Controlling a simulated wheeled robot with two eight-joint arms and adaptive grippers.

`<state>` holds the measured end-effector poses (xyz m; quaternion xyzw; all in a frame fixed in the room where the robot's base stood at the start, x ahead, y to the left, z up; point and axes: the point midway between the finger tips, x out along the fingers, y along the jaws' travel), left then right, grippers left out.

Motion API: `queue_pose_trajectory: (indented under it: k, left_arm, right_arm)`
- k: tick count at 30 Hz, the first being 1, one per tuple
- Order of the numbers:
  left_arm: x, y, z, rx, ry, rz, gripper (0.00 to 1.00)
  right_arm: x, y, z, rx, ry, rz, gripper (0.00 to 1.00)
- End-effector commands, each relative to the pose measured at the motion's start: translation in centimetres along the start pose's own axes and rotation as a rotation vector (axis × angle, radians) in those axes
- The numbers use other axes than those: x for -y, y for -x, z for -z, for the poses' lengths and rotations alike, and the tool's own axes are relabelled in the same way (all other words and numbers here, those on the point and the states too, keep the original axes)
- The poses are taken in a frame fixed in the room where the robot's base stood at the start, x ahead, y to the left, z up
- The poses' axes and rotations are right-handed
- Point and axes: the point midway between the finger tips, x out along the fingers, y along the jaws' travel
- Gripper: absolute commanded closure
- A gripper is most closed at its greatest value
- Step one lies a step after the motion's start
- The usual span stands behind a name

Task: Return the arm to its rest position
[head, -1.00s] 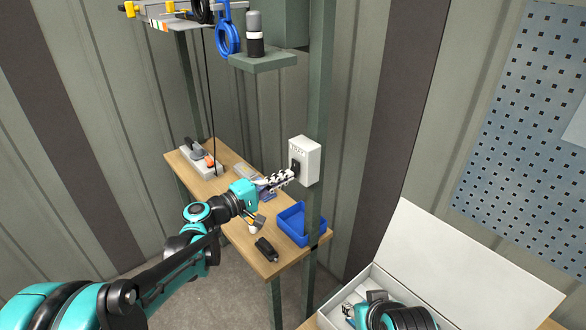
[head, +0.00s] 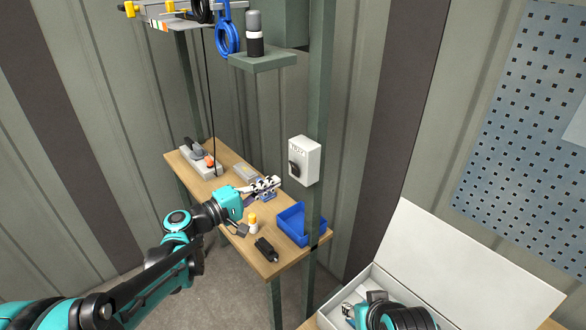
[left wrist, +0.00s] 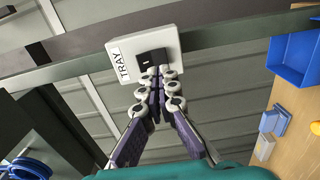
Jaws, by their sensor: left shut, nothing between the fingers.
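My left gripper (head: 268,187) is shut and empty, above the wooden bench in the head view. In the left wrist view its two fingers (left wrist: 160,80) meet at the tips, in line with a black switch knob (left wrist: 153,60) on a white box labelled TRAY (left wrist: 122,46). In the head view the white box (head: 306,155) is fixed to the green post, and its black knob (head: 294,169) is in plain sight with a gap between it and the fingers.
A blue bin (head: 297,222), a black handheld item (head: 266,249) and a small yellow-topped bottle (head: 252,222) are on the wooden bench (head: 278,264). The green post (head: 319,100) rises at its right. An open white box (head: 470,262) stands at lower right.

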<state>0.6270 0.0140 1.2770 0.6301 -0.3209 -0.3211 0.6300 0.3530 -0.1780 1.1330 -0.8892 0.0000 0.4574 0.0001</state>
Motion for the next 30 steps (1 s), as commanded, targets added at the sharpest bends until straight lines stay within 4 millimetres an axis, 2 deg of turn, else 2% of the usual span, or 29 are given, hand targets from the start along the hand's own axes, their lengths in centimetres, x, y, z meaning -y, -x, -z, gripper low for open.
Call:
queue_pose_trajectory:
  k: [6, 16, 19, 23, 26, 30]
  left_arm:
    - [0.0, 1.7, 0.0, -0.001, 0.0, 0.0, 1.0]
    - [0.1, 1.8, -0.1, 0.001, -0.002, 0.004, 1.0]
    - [0.9, 2.1, -1.1, 0.001, -0.028, 0.049, 1.0]
    - [4.0, 3.9, -4.0, 0.002, -0.128, 0.216, 1.0]
    - [7.8, 6.8, -6.9, 0.005, -0.248, 0.402, 1.0]
    - [13.3, 12.5, -10.0, 0.005, -0.433, 0.669, 1.0]
  right_arm:
    - [0.0, 0.0, 0.0, 0.0, 0.0, 0.0, 0.6]
    - [0.0, -0.1, 0.0, 0.0, 0.0, 0.0, 0.6]
    - [0.0, -0.4, -0.3, 0.0, 0.0, 0.0, 0.6]
    - [0.0, -1.6, -1.1, 0.0, 0.0, 0.0, 0.6]
    - [0.0, -2.8, -2.0, 0.0, 0.0, 0.0, 0.6]
    - [0.0, -4.3, -3.1, 0.0, 0.0, 0.0, 0.6]
